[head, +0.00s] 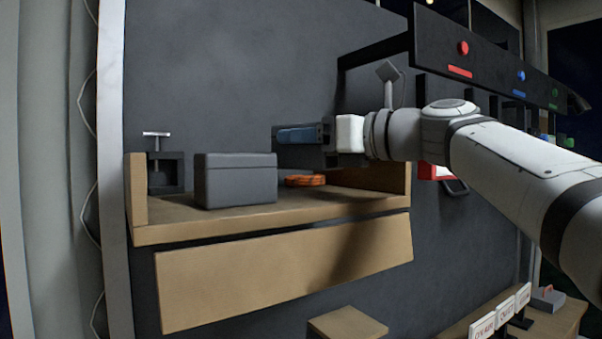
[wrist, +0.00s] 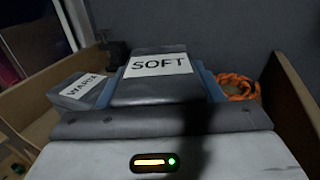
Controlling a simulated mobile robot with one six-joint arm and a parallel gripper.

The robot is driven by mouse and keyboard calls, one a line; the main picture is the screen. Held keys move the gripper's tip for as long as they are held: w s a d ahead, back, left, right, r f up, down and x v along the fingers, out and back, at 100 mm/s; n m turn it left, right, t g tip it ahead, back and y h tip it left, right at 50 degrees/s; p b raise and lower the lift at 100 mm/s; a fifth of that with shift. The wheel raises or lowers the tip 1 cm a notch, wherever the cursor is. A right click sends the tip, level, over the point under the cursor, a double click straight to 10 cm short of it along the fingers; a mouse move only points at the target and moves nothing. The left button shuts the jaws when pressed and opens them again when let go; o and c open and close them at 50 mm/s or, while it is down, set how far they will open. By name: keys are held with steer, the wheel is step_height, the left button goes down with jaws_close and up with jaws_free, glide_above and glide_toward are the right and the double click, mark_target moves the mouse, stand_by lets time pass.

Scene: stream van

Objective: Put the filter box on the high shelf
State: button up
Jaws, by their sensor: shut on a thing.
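In the head view the near finger hides most of the box. The gripper holds it level above the wooden shelf (head: 270,218), over the right half.
An orange coiled cable (head: 304,181) lies on the shelf below my gripper. A dark clamp-like thing (head: 165,172) stands at the far left. The shelf has wooden side walls and a dark wall behind. A black panel with coloured marks (head: 490,65) hangs right of the shelf.

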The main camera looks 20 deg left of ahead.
mark_target(313, 165)
steer(key=shift+f+b, duration=0.3)
steer(key=shift+f, duration=1.75)
steer(key=shift+f, duration=0.15)
steer(key=o, duration=1.2)
steer(key=shift+r, duration=0.2)
steer(key=shift+s+d+f, duration=0.1)
steer(key=shift+d+f, duration=0.05)
steer(key=shift+d, duration=0.25)
steer(key=b+v, duration=0.2)
steer(key=v, duration=0.9)
steer(key=shift+s+d, duration=0.1)
steer(key=shift+s, duration=0.05)
